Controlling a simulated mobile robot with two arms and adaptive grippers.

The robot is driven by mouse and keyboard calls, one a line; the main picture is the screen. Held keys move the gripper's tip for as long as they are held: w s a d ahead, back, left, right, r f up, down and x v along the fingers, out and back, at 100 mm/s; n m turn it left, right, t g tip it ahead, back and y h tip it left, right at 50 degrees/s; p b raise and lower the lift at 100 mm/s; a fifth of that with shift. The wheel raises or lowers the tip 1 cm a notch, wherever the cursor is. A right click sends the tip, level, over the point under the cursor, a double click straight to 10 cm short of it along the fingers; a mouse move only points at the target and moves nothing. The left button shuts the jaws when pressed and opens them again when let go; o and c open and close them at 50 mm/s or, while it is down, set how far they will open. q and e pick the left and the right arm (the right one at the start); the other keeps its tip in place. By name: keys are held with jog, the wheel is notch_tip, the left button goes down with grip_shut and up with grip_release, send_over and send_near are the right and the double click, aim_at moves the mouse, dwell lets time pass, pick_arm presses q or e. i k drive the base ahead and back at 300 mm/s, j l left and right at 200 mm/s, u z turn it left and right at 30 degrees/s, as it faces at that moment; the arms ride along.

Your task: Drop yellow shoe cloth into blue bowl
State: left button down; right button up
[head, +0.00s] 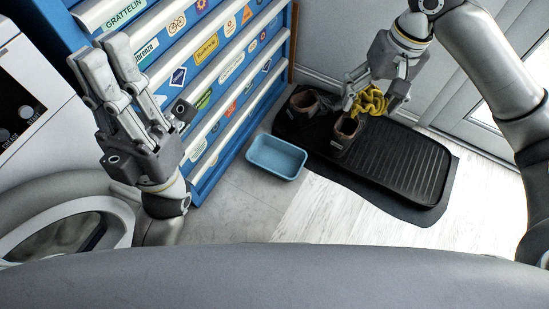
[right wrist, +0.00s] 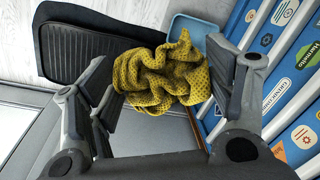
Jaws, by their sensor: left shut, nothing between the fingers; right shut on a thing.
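The yellow shoe cloth (head: 372,102) is a crumpled knitted piece, held in my right gripper (head: 375,92) above the boot tray. It also fills the middle of the right wrist view (right wrist: 160,77), between the two fingers (right wrist: 165,85). The blue bowl (head: 277,157) is a rectangular tub on the grey floor, left of and nearer than the cloth; its visible inside looks empty. In the right wrist view the bowl (right wrist: 194,28) shows partly behind the cloth. My left gripper (head: 108,58) is shut and empty, in front of the tool chest.
A black ridged tray (head: 400,165) on a dark mat holds brown boots (head: 347,131) beneath the right gripper. The blue tool chest (head: 225,90) with stickered drawers stands left of the bowl. A white washer (head: 35,120) is at far left.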

aim_at(281, 162)
jog(key=i+l, duration=0.2)
jog(key=l, duration=0.15)
jog(key=i+l, duration=0.2)
jog(key=l, duration=0.2)
jog(key=l+u, duration=0.1)
jog(key=u, duration=0.35)
jog(key=i+l+u, duration=0.1)
jog(key=u, duration=0.35)
jog(key=l+u, duration=0.2)
jog(key=u, duration=0.25)
